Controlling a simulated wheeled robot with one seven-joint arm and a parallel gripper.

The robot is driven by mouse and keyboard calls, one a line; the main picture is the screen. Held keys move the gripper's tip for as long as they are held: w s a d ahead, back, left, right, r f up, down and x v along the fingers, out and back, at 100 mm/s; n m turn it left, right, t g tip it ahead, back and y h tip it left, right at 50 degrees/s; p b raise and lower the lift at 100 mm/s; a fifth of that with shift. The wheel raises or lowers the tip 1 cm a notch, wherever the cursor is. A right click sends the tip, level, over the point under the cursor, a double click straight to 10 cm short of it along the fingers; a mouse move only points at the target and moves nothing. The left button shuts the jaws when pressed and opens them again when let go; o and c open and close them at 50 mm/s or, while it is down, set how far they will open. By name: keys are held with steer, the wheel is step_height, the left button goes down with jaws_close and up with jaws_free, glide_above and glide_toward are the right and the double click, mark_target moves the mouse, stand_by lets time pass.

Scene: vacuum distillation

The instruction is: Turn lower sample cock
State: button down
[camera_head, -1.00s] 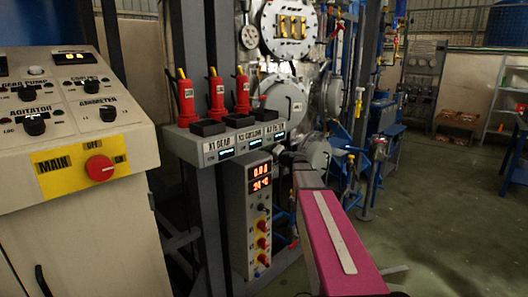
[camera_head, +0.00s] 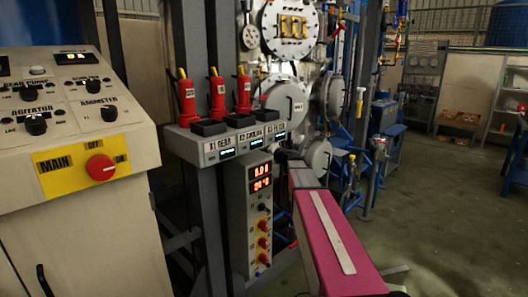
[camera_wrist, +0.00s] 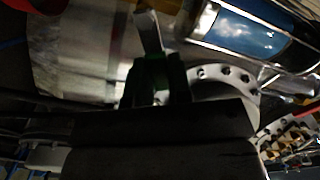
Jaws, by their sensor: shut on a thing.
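In the wrist view my gripper (camera_wrist: 157,80) has its dark fingers together around the lower end of a pale, flat lever (camera_wrist: 148,32). The lever sticks out beyond the fingertips, tilted slightly left. I take it for the sample cock's handle, but its valve body is hidden behind the fingers and the dark gripper body. In the head view my pink arm link reaches forward toward the vessel's lower part. My gripper and the lever cannot be made out there.
A bolted round flange (camera_wrist: 225,82) and a sight glass (camera_wrist: 235,35) lie close to my gripper. In the head view a control desk (camera_head: 75,140) stands left, a switch box (camera_head: 258,215) with a red display stands beside my arm, and open floor (camera_head: 455,235) lies right.

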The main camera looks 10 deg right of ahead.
steer(key=shift+s+a+r+n, duration=0.15)
steer(key=shift+r+n, duration=0.1)
steer(key=shift+n, duration=0.4)
steer(key=shift+s+a+r+n, duration=0.1)
steer(key=shift+r+n, duration=0.15)
steer(key=shift+n, duration=0.4)
steer(key=c, duration=1)
jaws_free()
steer(key=shift+c, duration=0.2)
steer(key=v, duration=1)
steer(key=shift+s+d, duration=0.2)
steer(key=shift+s, duration=0.1)
